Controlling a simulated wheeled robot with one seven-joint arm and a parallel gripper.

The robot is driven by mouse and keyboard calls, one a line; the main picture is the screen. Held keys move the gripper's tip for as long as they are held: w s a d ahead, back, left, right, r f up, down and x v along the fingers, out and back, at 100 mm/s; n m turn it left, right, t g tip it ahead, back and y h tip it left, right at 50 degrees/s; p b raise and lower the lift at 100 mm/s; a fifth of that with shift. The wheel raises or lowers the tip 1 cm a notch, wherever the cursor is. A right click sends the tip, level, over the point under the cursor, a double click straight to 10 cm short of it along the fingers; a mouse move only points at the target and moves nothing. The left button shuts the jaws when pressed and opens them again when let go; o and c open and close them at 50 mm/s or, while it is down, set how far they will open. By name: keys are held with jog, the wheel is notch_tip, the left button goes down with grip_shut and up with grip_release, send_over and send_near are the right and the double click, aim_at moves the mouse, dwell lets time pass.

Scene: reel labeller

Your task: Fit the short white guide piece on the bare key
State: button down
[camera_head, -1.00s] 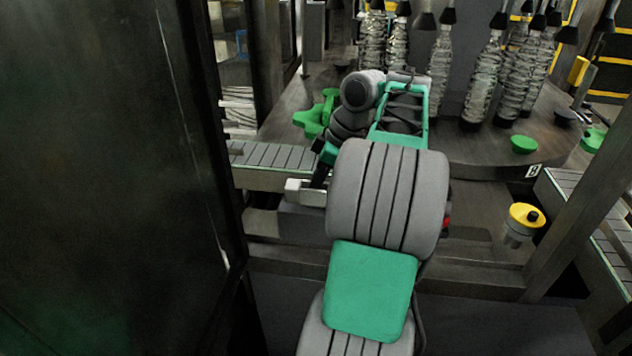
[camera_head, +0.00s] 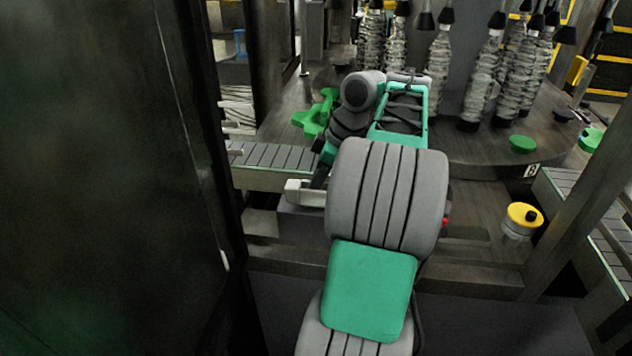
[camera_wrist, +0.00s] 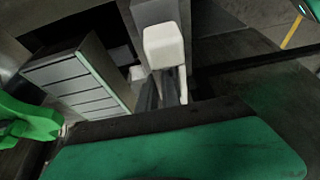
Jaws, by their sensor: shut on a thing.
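The short white guide piece (camera_head: 303,193) shows left of my wrist in the head view, above a grey block (camera_head: 300,222). In the wrist view the white piece (camera_wrist: 164,46) is a pale block with a slim leg, ahead of the dark fingers. My gripper (camera_wrist: 168,90) is shut on the white piece. In the head view my gripper (camera_head: 318,182) is mostly hidden by my own arm. I cannot make out the bare key, nor tell whether the piece touches anything below it.
A slatted conveyor (camera_head: 275,156) runs left of the piece, and also shows in the wrist view (camera_wrist: 75,80). A green star wheel (camera_head: 314,118) stands behind it. Bottles (camera_head: 483,85) stand on the round table. A yellow-topped jar (camera_head: 524,218) is at right. A dark panel (camera_head: 110,180) fills the left.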

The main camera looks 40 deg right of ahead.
jog(key=shift+r, duration=0.25)
jog(key=shift+f, duration=0.15)
jog(key=shift+f, duration=0.3)
jog(key=shift+a+r, duration=0.15)
jog(key=shift+r, duration=0.25)
jog(key=c, duration=1.5)
grip_release()
